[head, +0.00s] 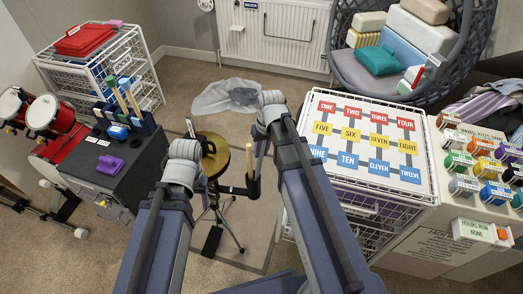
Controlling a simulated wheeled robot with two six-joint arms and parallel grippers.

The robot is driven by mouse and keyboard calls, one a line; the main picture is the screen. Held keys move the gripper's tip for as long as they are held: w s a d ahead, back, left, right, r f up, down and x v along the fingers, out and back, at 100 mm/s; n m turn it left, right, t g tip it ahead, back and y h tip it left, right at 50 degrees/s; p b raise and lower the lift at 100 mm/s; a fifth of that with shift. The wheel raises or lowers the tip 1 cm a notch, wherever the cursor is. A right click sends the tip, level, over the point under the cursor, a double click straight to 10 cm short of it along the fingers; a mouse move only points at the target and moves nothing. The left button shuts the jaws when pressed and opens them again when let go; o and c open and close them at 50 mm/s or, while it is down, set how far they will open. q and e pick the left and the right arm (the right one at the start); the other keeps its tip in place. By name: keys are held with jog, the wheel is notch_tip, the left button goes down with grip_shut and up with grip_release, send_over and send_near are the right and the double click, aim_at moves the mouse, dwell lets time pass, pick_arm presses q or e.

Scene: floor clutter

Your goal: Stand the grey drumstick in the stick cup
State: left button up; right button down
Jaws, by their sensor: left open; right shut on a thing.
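A thin stick with a pale wooden shaft (249,160), seemingly the grey drumstick, stands nearly upright in my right gripper (252,187). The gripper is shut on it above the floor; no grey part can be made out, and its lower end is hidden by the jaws. The stick cup (143,123) is a dark blue holder at the back of the black cabinet on the left. Several wooden sticks with coloured parts, green and blue among them, lean in it. My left gripper (200,138) is open and apart from the cup, over the brass cymbal's edge; my arm partly hides it.
The brass cymbal (220,158) stands on a tripod in the middle. Red drums (42,112) stand at left. A clear bag (235,95) lies on the floor behind. A wire crate with a numbered board (365,142) is at right.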

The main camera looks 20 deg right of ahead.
aim_at(264, 143)
jog(key=shift+f+b, duration=1.45)
jog(key=shift+f, duration=0.3)
jog(key=c, duration=0.6)
grip_release()
jog(key=shift+c, duration=0.2)
jog(key=shift+r, duration=0.1)
jog(key=r+p, duration=0.7)
jog(key=p, duration=0.1)
jog(key=shift+s+d+r, duration=0.3)
jog(key=shift+d+r, duration=0.05)
jog(key=shift+d, duration=0.05)
